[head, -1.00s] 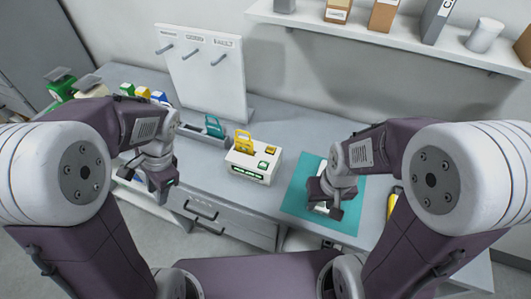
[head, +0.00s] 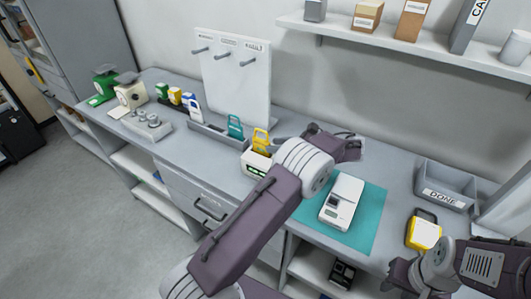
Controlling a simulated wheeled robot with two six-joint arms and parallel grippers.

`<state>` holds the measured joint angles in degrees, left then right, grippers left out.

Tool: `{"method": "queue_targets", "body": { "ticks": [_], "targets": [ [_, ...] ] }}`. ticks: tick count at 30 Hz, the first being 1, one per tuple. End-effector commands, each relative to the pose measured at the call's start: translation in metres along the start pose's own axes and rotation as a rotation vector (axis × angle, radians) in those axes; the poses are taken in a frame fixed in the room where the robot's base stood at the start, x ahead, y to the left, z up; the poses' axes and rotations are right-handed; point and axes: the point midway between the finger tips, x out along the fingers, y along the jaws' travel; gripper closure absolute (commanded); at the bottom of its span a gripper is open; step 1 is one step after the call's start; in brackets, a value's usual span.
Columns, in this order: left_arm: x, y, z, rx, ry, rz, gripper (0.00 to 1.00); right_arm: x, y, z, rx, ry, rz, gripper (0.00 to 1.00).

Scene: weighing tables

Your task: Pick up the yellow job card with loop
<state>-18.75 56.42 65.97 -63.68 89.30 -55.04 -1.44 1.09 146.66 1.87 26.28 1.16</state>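Another yellow piece, with a loop-like top (head: 261,139), stands upright at the white box (head: 252,163). I cannot tell for certain which is the job card. My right gripper (head: 402,276) is low at the right, just in front of the flat yellow piece and apart from it. My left gripper (head: 345,147) is above the counter, right of the white box, and appears empty. Finger openings are unclear.
A white device (head: 342,203) sits on a teal mat (head: 371,222). A grey tray labelled DONE (head: 446,197) is at the right. A teal looped piece (head: 235,127) stands in a grey holder (head: 208,131). A white board with hooks (head: 235,85) stands behind. A shelf (head: 345,38) hangs above.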

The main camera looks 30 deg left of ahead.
Motion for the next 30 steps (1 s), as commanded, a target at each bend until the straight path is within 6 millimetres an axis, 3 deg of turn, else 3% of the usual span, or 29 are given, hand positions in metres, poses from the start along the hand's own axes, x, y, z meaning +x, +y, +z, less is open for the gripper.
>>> {"method": "queue_targets", "body": {
  "ticks": [9, 13, 21, 28, 30],
  "targets": [
    [0.038, 0.001, 0.002, 0.000, 0.001, 0.002, 0.67, -0.007, 0.000, -0.001, 0.000, 0.000, 0.000, 0.64],
    [0.045, 0.001, 0.003, -0.001, 0.001, 0.003, 0.67, -0.009, 0.000, -0.001, 0.000, 0.000, 0.000, 0.64],
    [0.088, 0.003, 0.004, -0.001, 0.001, 0.002, 0.67, -0.017, 0.000, -0.002, 0.000, 0.000, 0.000, 0.64],
    [0.091, 0.003, 0.003, -0.002, 0.002, 0.001, 0.67, -0.017, 0.000, -0.002, 0.000, 0.000, 0.000, 0.64],
    [0.091, 0.003, 0.003, -0.002, 0.002, 0.001, 0.84, -0.017, 0.000, -0.002, 0.000, 0.000, 0.000, 0.64]
  ]
}}
